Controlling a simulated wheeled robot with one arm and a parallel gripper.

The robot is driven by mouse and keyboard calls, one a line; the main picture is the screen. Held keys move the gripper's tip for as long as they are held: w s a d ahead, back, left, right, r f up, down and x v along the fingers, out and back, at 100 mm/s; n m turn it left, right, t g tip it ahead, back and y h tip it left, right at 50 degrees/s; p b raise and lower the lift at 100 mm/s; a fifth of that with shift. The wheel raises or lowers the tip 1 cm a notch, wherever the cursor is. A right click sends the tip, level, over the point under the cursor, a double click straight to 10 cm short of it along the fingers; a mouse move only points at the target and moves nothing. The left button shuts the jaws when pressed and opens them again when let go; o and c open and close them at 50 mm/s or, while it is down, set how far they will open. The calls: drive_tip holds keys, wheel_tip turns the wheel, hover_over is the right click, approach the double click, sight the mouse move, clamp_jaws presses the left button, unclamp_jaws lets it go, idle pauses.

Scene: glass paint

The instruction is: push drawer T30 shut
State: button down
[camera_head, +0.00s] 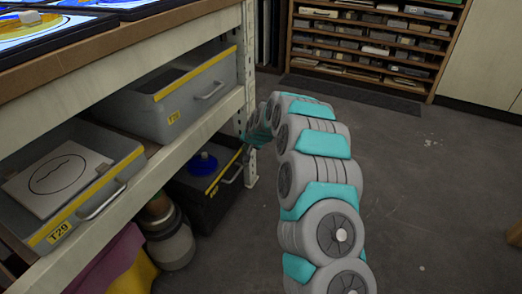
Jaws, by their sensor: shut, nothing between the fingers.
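No label in view clearly reads T30. A dark drawer (201,209) stands pulled out on the lower level, with a yellow strip along its front edge and a blue round thing (203,163) inside. Its label is too small to read. A grey drawer (130,122) above it is also pulled out, and its label (174,118) is not clear. A third open grey drawer (118,176) at the left is labelled T29. My gripper (256,136) is at the far end of my arm, by the rack's post and right of the dark drawer. Its fingers are small and partly hidden.
The rack's pale post (248,75) and shelf edge (165,165) stand close to my gripper. A metal canister (170,245) stands below the shelf. A wooden shelf unit (370,42) is at the back. The floor (440,190) at the right is mostly clear.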

sight(239, 144)
drive_tip(key=shift+w+a, duration=0.35)
drive_tip(key=shift+a, duration=0.3)
drive_tip(key=shift+w+a, duration=0.3)
drive_tip(key=shift+a, duration=0.3)
drive_tip(key=shift+w+a+r, duration=0.1)
drive_tip(key=shift+w+a, duration=0.05)
drive_tip(key=shift+w, duration=0.05)
